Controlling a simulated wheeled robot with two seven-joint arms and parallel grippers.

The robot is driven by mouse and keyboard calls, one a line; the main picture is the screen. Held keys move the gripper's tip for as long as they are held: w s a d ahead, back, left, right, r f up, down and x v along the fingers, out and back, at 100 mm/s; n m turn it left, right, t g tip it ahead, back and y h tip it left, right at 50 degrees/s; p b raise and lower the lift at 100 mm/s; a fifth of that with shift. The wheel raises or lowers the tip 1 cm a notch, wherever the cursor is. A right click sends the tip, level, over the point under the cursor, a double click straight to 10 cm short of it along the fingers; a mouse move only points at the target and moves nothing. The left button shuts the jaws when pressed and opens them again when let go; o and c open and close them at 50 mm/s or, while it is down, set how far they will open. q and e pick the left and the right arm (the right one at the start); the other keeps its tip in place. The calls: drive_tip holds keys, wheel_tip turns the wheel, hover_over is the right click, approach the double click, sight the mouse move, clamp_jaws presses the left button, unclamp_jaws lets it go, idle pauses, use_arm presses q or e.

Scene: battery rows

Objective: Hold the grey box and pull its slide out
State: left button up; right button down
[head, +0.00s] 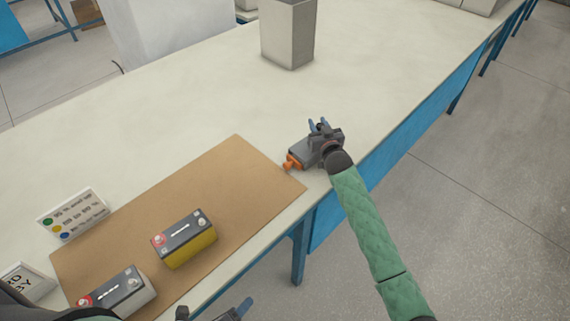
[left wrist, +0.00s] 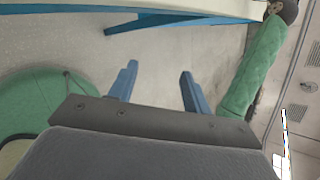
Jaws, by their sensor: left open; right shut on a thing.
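The grey box (head: 301,152) lies on the table just past the right corner of the brown mat. An orange slide end (head: 291,163) sticks out of its side facing the mat. My right gripper (head: 318,126) is shut on the grey box from the right; its wrist hides part of the box. My left gripper (head: 215,312) shows only in part at the bottom edge of the head view, by the table's front edge. In the left wrist view its two blue fingers (left wrist: 157,88) are apart with nothing between them.
A brown mat (head: 235,155) holds a yellow-sided battery (head: 185,238) and a pale-sided battery (head: 122,292). A card with coloured dots (head: 73,214) and another lettered card (head: 25,283) stand at the left. A grey bin (head: 288,35) stands at the back. The table (head: 180,95) between is clear.

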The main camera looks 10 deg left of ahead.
use_arm(q)
drive_tip(key=w+r+m+t, duration=0.4)
drive_tip(key=w+r+t, duration=0.2)
drive_tip(key=w+r, duration=0.6)
drive_tip(key=w+a+r+n+t+y, duration=0.1)
drive_tip(key=w+r+n+t, duration=0.25)
drive_tip(key=w+r, duration=0.6)
drive_tip(key=w+a+r+n+t+y, duration=0.1)
drive_tip(key=w+r+n+t, duration=0.25)
drive_tip(key=r, duration=1.05)
drive_tip(key=w+a+r+n+t+y, duration=0.15)
drive_tip(key=w+r+t, duration=0.25)
drive_tip(key=w+r, duration=0.55)
drive_tip(key=w+a+n+g+y, duration=0.2)
drive_tip(key=w+n+g+y, duration=0.15)
drive_tip(key=n, duration=0.35)
drive_tip(key=n+g+h, duration=0.6)
drive_tip(key=n+g, duration=0.3)
drive_tip(key=g, duration=1.1)
hover_over(285, 164)
drive_tip(key=s+a, duration=0.3)
drive_tip(key=s, duration=0.1)
wheel_tip(285, 164, down, 31)
drive_tip(key=shift+m, duration=0.25)
drive_tip(key=x, duration=1.1)
drive_tip(key=shift+w+d+r, duration=0.1)
drive_tip(key=shift+w+d, duration=0.25)
